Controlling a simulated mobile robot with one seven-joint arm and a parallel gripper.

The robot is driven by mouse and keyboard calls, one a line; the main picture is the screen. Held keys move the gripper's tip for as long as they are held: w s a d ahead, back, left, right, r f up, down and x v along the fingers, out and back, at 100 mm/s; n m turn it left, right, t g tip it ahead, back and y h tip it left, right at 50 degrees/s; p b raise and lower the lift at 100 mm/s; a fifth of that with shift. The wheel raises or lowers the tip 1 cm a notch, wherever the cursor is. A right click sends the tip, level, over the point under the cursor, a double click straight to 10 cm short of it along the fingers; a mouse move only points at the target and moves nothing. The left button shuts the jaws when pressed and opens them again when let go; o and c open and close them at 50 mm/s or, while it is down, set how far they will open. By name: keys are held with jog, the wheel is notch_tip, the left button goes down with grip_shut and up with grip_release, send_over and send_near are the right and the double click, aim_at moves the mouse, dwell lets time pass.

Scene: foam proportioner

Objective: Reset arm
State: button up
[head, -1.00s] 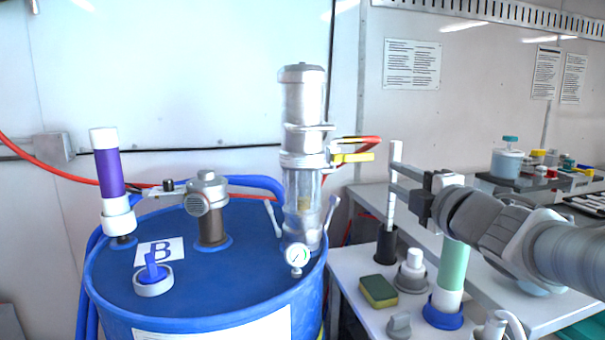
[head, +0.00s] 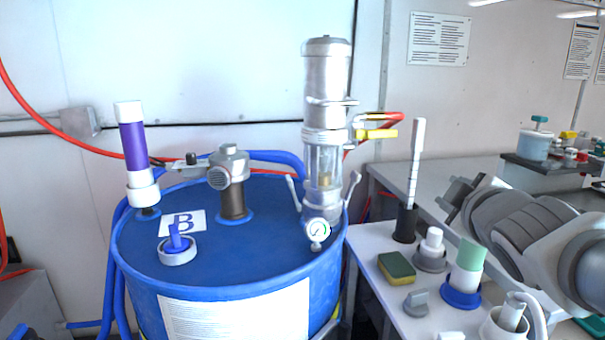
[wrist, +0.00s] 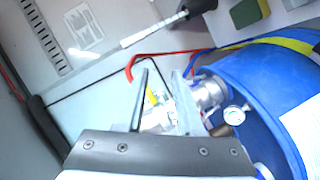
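My gripper (wrist: 160,82) is open and empty; in the wrist view its two fingers stand apart with only background between them. In the head view my gripper (head: 458,197) is partly seen from the side, right of the white marked stick (head: 416,160) and apart from it. The stick stands slightly tilted in a black holder (head: 405,224) on the side table. The stick also shows in the wrist view (wrist: 155,29), clear of the fingers.
A blue drum (head: 245,255) carries a metal and clear proportioner column (head: 325,130), a purple tube (head: 133,148) and a gauge (head: 317,231). Near my arm, the table holds a sponge (head: 397,267), a green-topped cylinder (head: 467,270) and a white bottle (head: 431,245).

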jog(key=s+a+f+m+g+y, duration=0.1)
jog(key=s+a+f+m+g, duration=0.4)
jog(key=s+f, duration=0.35)
jog(key=s+a+f+m+g+y, duration=0.2)
jog(key=s+a+f+m+g, duration=0.4)
jog(key=s, duration=0.4)
notch_tip(320, 180, up, 18)
jog(key=d+t+p, duration=0.1)
jog(key=p, duration=1.8)
jog(key=shift+w+n+h, duration=0.15)
jog(key=shift+n+h, duration=0.15)
jog(key=shift+n, duration=0.1)
